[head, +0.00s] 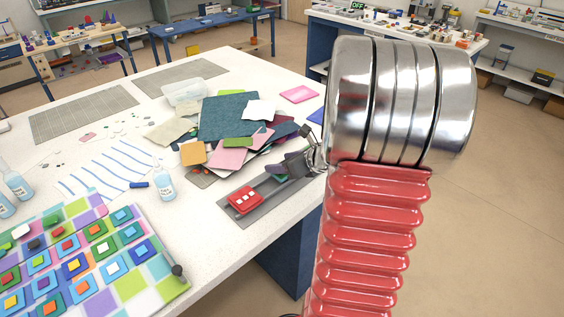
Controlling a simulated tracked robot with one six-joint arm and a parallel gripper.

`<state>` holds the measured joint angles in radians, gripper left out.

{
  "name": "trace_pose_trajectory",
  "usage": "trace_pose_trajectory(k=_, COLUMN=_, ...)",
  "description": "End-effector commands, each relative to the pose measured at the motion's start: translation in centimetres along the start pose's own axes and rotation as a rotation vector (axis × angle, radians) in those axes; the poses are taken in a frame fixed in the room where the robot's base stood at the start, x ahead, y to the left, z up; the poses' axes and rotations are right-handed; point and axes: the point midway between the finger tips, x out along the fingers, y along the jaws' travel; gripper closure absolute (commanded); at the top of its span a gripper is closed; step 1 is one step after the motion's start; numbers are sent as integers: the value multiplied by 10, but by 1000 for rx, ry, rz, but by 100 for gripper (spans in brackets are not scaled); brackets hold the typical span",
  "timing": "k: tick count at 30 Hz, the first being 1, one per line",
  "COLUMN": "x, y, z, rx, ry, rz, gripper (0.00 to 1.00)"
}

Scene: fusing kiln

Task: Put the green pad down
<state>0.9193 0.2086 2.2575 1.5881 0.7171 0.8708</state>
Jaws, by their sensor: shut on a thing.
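My gripper (285,168) is at the right side of the worktable, low over the right edge of a pile of coloured sheets. It is partly hidden by my own arm. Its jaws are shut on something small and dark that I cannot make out. A flat green piece (237,142) shows on the pile, left of my gripper and apart from it. I cannot tell whether it is the green pad or whether a green pad is in the jaws.
A red block with white squares (246,199) sits on a grey strip (236,215) in front of the pile. Bottles (164,185) and a board of coloured tiles (165,288) stand left. Bare white tabletop (205,235) lies between. A clear tub (184,93) is behind.

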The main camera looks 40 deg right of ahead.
Motion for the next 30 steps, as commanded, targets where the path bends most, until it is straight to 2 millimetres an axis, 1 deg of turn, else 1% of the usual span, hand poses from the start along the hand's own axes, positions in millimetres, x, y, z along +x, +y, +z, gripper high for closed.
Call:
trace_pose_trajectory(k=7, x=2, y=0, z=-3, rx=1, ry=1, rz=1, gripper=72)
trace_pose_trajectory(k=8, x=2, y=0, z=-3, rx=1, ry=0, rz=1, gripper=44)
trace_pose_trajectory(k=16, x=2, y=0, z=-3, rx=0, ry=0, rz=0, gripper=25)
trace_pose_trajectory(k=25, x=1, y=0, z=-3, rx=0, ry=0, rz=0, gripper=24)
trace_pose_trajectory(k=30, x=-8, y=0, z=-2, rx=-1, ry=-2, rz=-1, gripper=24)
